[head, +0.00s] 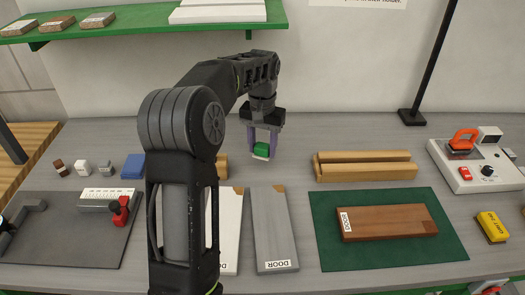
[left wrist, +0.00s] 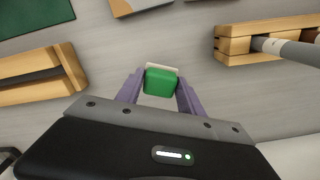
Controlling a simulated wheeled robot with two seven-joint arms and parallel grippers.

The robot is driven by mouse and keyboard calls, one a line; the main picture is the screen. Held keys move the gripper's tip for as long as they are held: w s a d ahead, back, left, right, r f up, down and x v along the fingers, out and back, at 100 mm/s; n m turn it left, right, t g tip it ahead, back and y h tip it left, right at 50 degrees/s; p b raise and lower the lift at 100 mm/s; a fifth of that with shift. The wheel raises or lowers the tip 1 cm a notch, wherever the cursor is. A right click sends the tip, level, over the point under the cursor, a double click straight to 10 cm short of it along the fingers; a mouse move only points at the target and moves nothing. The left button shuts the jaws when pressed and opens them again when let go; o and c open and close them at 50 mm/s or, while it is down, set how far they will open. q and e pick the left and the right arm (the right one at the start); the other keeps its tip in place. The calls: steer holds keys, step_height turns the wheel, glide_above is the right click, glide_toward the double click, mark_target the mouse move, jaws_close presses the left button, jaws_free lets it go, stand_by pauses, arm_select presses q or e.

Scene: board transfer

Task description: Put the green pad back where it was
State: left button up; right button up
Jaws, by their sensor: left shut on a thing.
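The green pad (head: 261,149), a small block with a pale underside, is between the purple fingers of my left gripper (head: 263,156) in the head view. The gripper is shut on it and points down over the grey bench, between the boards and the back wall. In the left wrist view the green pad (left wrist: 160,82) sits between the fingertips with its pale layer on the far side. I cannot tell exactly how high it is above the bench. My right gripper is not in view.
A slotted wooden holder (head: 365,172) stands right of the pad. Pale and grey boards (head: 274,225) lie in front; a brown board (head: 388,222) lies on a green mat (head: 330,255). Several small blocks (head: 82,167) and a blue block (head: 133,166) stand left. A green shelf (head: 130,20) is above.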

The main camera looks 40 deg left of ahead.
mark_target(262, 154)
arm_select(q)
steer(key=shift+w+a, duration=0.15)
steer(key=shift+w+a+f+p, duration=0.1)
steer(key=shift+w+f+p, duration=0.05)
steer(key=shift+f+p, duration=0.15)
steer(key=shift+f, duration=1.45)
steer(key=shift+f, duration=0.15)
steer(key=o, duration=1.3)
